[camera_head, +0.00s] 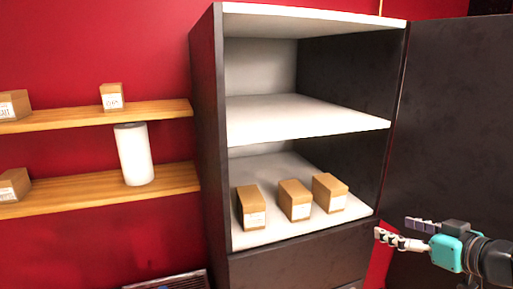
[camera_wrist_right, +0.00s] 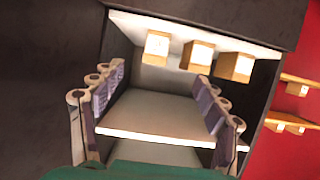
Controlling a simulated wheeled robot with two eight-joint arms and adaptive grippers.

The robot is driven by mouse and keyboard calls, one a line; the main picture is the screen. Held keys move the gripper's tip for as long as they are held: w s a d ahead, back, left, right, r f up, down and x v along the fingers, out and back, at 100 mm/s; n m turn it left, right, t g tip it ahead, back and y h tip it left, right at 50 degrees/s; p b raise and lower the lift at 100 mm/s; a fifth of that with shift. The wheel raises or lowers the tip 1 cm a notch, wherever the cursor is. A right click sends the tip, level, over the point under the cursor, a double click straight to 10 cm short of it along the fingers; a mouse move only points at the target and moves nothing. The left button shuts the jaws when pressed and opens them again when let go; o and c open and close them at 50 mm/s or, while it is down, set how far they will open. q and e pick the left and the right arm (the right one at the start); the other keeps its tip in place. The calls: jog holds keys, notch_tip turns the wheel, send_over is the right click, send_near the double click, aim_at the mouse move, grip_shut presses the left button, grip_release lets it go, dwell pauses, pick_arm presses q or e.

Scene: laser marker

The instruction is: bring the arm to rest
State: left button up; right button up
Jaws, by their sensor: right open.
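My right gripper (camera_head: 392,231) is at the lower right of the head view, in front of the dark cabinet door. Its fingers point left toward the cabinet (camera_head: 208,130). In the right wrist view its two fingers (camera_wrist_right: 157,112) are spread wide with nothing between them. The cabinet's shelves lie beyond the fingers in that view. My left gripper is in neither view.
Three cardboard boxes (camera_head: 296,199) stand on the cabinet's lower white shelf (camera_head: 270,235). The middle shelf (camera_head: 300,118) is empty. The dark door (camera_head: 450,110) stands open at right. Wooden wall shelves (camera_head: 70,188) at left hold boxes and a white cylinder (camera_head: 135,155).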

jog(key=s+a+f+m+g+b, duration=0.15)
jog(key=a+f+b, duration=0.35)
jog(key=f, duration=0.7)
jog(key=s+a+f+g+h+b, duration=0.1)
jog(key=s+a+f+g+b, duration=0.15)
jog(key=f+b, duration=0.7)
jog(key=s+a+f+g+b, duration=0.1)
jog(key=a+f+b, duration=0.3)
jog(key=f, duration=1)
pick_arm(q)
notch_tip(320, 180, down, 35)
jog(key=b, duration=1.6)
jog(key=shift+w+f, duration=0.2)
pick_arm(e)
jog(key=s+a+f+m+h, duration=0.1)
jog(key=s+f, duration=0.2)
jog(key=f, duration=1)
jog(key=s+a+f+m+g+h, duration=0.1)
jog(key=s+f, duration=0.3)
jog(key=f, duration=1)
jog(key=shift+a+f+h, duration=0.2)
jog(key=shift+a+h, duration=0.05)
jog(key=shift+h, duration=0.55)
